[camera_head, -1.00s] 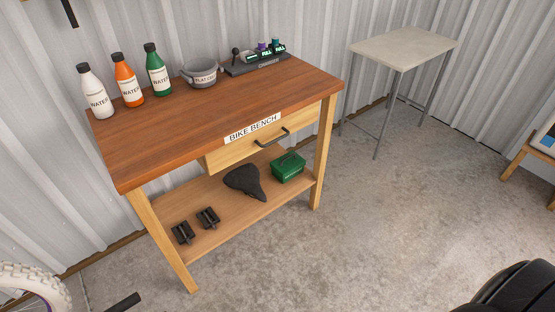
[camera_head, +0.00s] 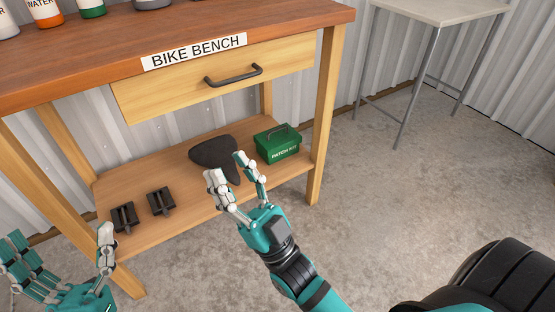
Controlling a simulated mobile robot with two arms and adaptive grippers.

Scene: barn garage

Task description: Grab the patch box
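The patch box (camera_head: 277,146) is a small green box with a handle on its lid and white lettering on its front. It sits at the right end of the bench's lower shelf (camera_head: 190,211), near the right front leg. My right gripper (camera_head: 227,170) is open and empty in front of the shelf, to the left of the box in the picture and apart from it. Its fingers point up toward the saddle and cover part of it. My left gripper (camera_head: 72,262) is at the lower left, open and empty, partly cut off by the frame's edge.
A dark bike saddle (camera_head: 212,150) and two black pedals (camera_head: 124,217) share the shelf. The bench top (camera_head: 200,33) and closed drawer (camera_head: 200,88) overhang it. A front leg (camera_head: 325,120) stands right of the box. A grey table (camera_head: 440,8) is at the back right; the floor between is clear.

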